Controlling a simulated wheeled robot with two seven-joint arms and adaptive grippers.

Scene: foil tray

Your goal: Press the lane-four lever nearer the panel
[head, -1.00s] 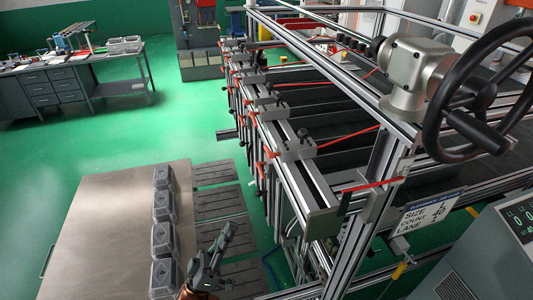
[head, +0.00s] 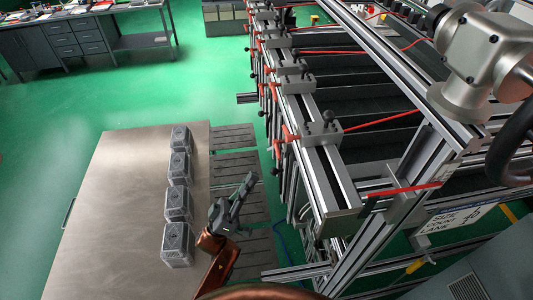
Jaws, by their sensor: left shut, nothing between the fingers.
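Several black-knobbed levers stand on sliding blocks along the machine's side rail; the nearest lever (head: 328,117) and one behind it (head: 303,68) show in the head view. Red handles (head: 290,135) sit beside the blocks. I cannot tell which lever belongs to lane four. The panel cabinet (head: 470,286) shows only in part at the lower right. A sign (head: 455,218) reading size, count, lane hangs on the frame. My left gripper (head: 251,179) is shut and empty, left of the rail and apart from the levers. My right gripper is not in view.
Several grey tray stacks (head: 177,243) stand in a row on a steel table (head: 115,215). Dark slatted plates (head: 235,165) lie between table and machine. The metal frame (head: 385,215) and gearbox (head: 485,50) block the right. Green floor is open at the left.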

